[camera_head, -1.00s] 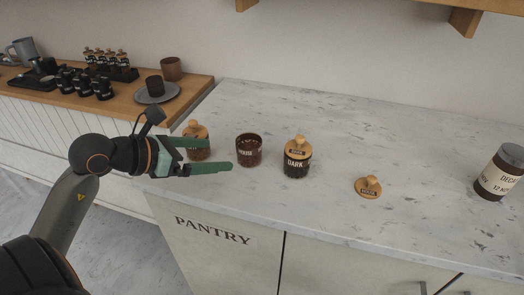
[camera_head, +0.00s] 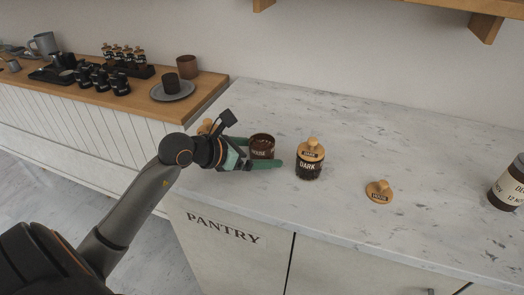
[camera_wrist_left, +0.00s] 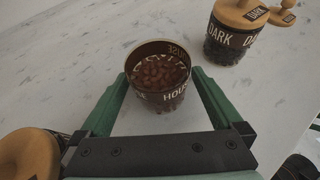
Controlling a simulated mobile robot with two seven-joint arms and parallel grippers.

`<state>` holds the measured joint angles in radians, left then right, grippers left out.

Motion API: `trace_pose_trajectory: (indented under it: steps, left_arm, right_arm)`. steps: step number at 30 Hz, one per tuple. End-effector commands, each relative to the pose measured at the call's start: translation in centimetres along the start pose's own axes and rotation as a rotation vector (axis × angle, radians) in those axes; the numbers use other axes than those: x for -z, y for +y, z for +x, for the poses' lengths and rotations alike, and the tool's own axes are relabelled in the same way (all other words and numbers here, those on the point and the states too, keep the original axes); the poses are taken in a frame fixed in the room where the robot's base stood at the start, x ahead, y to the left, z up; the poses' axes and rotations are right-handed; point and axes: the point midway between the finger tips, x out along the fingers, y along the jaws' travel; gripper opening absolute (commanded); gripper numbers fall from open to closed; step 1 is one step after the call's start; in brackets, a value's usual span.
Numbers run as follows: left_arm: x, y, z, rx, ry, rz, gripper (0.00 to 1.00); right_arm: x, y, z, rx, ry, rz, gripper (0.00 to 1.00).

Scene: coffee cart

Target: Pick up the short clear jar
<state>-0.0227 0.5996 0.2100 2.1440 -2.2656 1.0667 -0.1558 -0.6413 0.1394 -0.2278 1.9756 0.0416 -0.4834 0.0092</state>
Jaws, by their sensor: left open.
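The short clear jar (camera_head: 262,147) stands upright without a lid on the marble counter, with brown beans inside and a dark band reading HOUSE. It also shows in the left wrist view (camera_wrist_left: 160,78). My left gripper (camera_head: 268,152) is open, with its two green fingers on either side of the jar. In the left wrist view the fingertips (camera_wrist_left: 160,80) flank the jar, and I cannot tell whether they touch it.
A lidded DARK jar (camera_head: 309,160) stands close to the right of the fingers. A loose wooden HOUSE lid (camera_head: 379,191) lies further right. Another wooden-lidded jar (camera_head: 205,127) is partly hidden behind my wrist.

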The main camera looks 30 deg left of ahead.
Motion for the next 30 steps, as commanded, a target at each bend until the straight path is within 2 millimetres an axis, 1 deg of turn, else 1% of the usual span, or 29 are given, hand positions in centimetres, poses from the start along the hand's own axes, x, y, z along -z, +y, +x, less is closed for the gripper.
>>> trace_pose_trajectory:
  steps: [3, 8, 9, 30]
  left_arm:
    - [-0.01, -0.05, 0.51, 0.001, 0.0, 0.001, 1.0]
    - [0.02, -0.05, 0.5, 0.001, 0.0, 0.001, 1.0]
    - [0.02, -0.05, 0.49, 0.001, 0.0, 0.001, 0.98]
    - [0.03, -0.04, 0.46, 0.001, 0.001, 0.001, 0.19]
  right_arm:
    - [-0.16, 0.01, -0.04, -0.001, -0.003, 0.001, 0.58]
    - [-0.27, 0.0, -0.05, 0.0, -0.005, 0.001, 0.58]
    - [-0.28, -0.01, -0.05, 0.0, -0.005, 0.001, 0.58]
    - [-0.33, -0.19, -0.05, 0.003, -0.006, 0.002, 0.58]
